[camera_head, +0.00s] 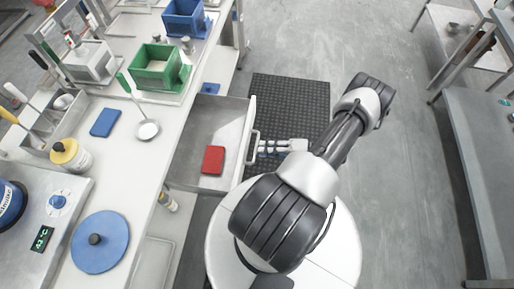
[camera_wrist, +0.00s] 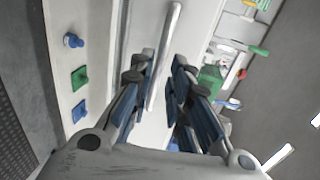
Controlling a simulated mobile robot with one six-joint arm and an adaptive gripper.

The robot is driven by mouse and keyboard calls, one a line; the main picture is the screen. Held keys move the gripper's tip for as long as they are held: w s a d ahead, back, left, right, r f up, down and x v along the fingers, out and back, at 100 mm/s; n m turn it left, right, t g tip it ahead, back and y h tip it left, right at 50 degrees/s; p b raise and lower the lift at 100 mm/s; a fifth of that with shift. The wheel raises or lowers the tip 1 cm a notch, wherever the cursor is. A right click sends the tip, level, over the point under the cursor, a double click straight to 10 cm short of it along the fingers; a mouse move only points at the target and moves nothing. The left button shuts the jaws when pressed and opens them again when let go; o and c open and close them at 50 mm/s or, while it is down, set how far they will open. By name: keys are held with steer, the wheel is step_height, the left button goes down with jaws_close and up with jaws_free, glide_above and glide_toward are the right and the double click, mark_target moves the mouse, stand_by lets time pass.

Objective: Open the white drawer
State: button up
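The white drawer (camera_head: 245,135) is pulled out from under the white counter in the head view, with its inside visible. A red block-like item (camera_head: 213,159) lies in it. Its handle (camera_head: 255,146) is a pale upright bar on the front, also seen in the wrist view (camera_wrist: 167,45). My gripper (camera_head: 263,147) is at the handle in the head view. In the wrist view my gripper (camera_wrist: 158,85) has its fingers apart on both sides of the bar. Firm contact cannot be made out.
The counter (camera_head: 120,170) holds a green bin (camera_head: 155,66), a blue bin (camera_head: 184,18), a ladle (camera_head: 147,129) and a blue disc (camera_head: 99,242). A dark mat (camera_head: 300,95) lies on the floor. A grey table (camera_head: 480,150) stands right, with open floor between.

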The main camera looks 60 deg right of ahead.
steer(key=v, duration=0.7)
steer(key=shift+s, duration=0.2)
steer(key=shift+d, duration=0.1)
steer(key=w+a+r+n+g+y, duration=0.2)
steer(key=w+r+n+g+y, duration=0.25)
steer(key=w+r+g, duration=0.6)
steer(key=w+a+r+n+g+h, duration=0.1)
steer(key=w+a+r+n+h, duration=0.1)
steer(key=w+a+r, duration=0.45)
steer(key=w+a+r+n+g+h, duration=0.1)
steer(key=a+r+n, duration=0.15)
steer(key=r, duration=0.75)
steer(key=a+r+n+g+h, duration=0.15)
steer(key=a+r+h, duration=0.25)
steer(key=a+r, duration=0.7)
steer(key=s+a+r+n+t+h, duration=0.3)
steer(key=s+a+r+t, duration=0.1)
steer(key=s+a, duration=0.4)
steer(key=a, duration=0.2)
steer(key=shift+s+a, duration=0.2)
steer(key=shift+a, duration=0.2)
